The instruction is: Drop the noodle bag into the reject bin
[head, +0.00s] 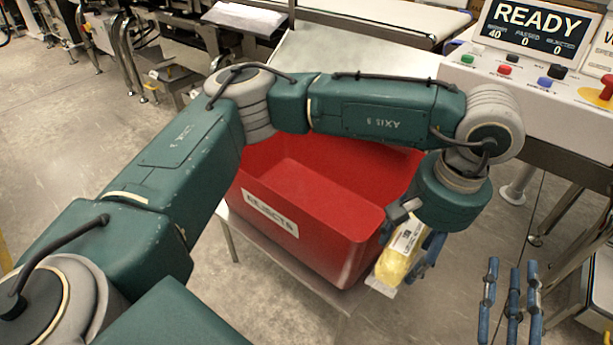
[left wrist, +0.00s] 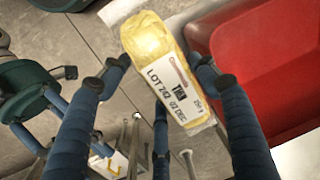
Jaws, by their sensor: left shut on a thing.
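The noodle bag (head: 393,263) is yellow with a white printed label, and my left gripper (head: 418,262) is shut on it. The bag hangs tilted just outside the right wall of the red reject bin (head: 262,212), near its front right corner. In the left wrist view the bag (left wrist: 150,45) lies between the blue fingers of the left gripper (left wrist: 160,85), label facing the camera, with the bin (left wrist: 270,60) close on the right. The bin's visible floor is empty; my left arm hides its back part. My right gripper (head: 512,295) is empty, its fingers apart, at the lower right.
The bin stands on a low metal stand (head: 275,268). A control panel (head: 540,90) with buttons and a READY display (head: 533,28) is at the upper right. A conveyor belt (head: 390,12) runs behind. Open floor lies at the left.

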